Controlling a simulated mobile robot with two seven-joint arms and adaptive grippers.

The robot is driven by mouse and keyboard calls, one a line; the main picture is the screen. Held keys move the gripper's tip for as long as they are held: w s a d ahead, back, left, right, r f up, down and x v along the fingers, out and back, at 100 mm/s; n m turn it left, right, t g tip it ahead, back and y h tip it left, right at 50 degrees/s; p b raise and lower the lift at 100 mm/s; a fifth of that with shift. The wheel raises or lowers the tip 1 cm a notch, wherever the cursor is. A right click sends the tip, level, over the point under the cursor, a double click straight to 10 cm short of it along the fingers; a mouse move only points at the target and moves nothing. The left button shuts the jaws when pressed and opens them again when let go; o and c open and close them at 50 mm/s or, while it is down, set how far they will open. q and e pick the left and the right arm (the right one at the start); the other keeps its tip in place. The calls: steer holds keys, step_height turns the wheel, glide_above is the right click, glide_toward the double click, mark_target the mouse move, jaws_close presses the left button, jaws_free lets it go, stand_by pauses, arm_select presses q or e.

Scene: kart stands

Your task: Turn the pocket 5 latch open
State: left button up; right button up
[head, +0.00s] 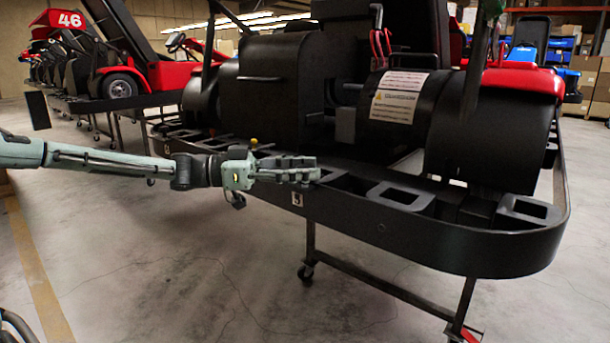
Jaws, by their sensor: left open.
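The black kart bumper (440,235) curves across the front, with several open pockets along its top. A small white label (297,199), which seems to read 5, is on its outer face. My left gripper (308,170) reaches in from the left, just above the bumper rim over that label. It is open, and its fingers cover the pocket there. I cannot make out the latch of pocket 5; it is probably behind the fingers. I cannot tell whether the fingers touch anything. My right gripper is not in view.
The kart sits on a wheeled stand (385,290). A pocket frame (400,195) lies right of my gripper, another (530,209) at the far right. A yellow knob (254,141) is behind my wrist. Red karts (120,85) stand at back left. The near floor is clear.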

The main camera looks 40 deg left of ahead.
arm_select(q)
steer(key=shift+w+d, duration=0.15)
jaws_close()
stand_by(0.4)
